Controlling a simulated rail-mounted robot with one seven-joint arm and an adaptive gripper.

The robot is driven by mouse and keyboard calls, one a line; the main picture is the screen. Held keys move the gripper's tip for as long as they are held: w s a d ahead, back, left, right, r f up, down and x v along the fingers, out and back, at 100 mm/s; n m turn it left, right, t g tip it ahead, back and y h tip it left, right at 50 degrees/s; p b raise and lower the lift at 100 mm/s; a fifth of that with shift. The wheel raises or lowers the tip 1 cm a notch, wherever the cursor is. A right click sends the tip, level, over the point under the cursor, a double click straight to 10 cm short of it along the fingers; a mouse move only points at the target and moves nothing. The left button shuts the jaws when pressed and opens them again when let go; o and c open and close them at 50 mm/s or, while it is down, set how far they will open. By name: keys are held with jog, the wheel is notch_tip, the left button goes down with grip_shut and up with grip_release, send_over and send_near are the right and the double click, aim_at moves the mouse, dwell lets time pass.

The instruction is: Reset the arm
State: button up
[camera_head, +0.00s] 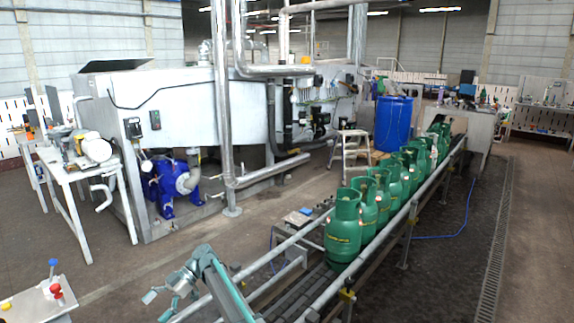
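My arm (219,284) shows at the bottom left of the middle, over the near end of the conveyor's left side. My gripper (158,305) is at its end, pointing to the lower left. Its two fingers look spread apart, with nothing visible between them. It is apart from the green cylinders, and the nearest cylinder (343,232) stands upright well to its right.
Several green cylinders stand in a row on the conveyor (287,297), which runs to the back right between metal rails. A metal table (38,301) with red and blue knobs is at the lower left. Open floor (125,287) lies between that table and the conveyor.

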jog(key=s+d+f+m+t+h, duration=0.15)
jog(key=d+f+m, duration=0.35)
jog(key=d, duration=0.5)
jog(key=d+f+m+t, duration=0.3)
jog(key=d+f+m, duration=0.2)
jog(key=d, duration=0.4)
jog(key=s+d+f+m+t+h, duration=0.15)
jog(key=d+f+m, duration=0.35)
jog(key=d, duration=0.5)
jog(key=s+d+f+m+t+h, duration=0.15)
jog(key=s+d+m, duration=0.25)
jog(key=d, duration=0.5)
jog(key=s+d+f+m+t+h, duration=0.1)
jog(key=s+d+f+m+h, duration=0.2)
jog(key=d, duration=0.6)
jog(key=s+d+f+m+t+h, duration=0.15)
jog(key=s+d+m, duration=0.3)
jog(key=d, duration=0.45)
jog(key=s+d+f+m+g+b, duration=0.1)
jog(key=s+f+g+b, duration=0.3)
jog(key=s+f+b, duration=1.05)
jog(key=s+f+g+b, duration=0.4)
jog(key=s+f+b, duration=0.4)
jog(key=s+f, duration=1.25)
jog(key=w+r+t+p, duration=0.1)
jog(key=w+r+p, duration=0.5)
jog(key=r+p, duration=0.5)
jog(key=p, duration=0.6)
jog(key=shift+d+r, duration=0.15)
jog(key=shift+r, duration=0.2)
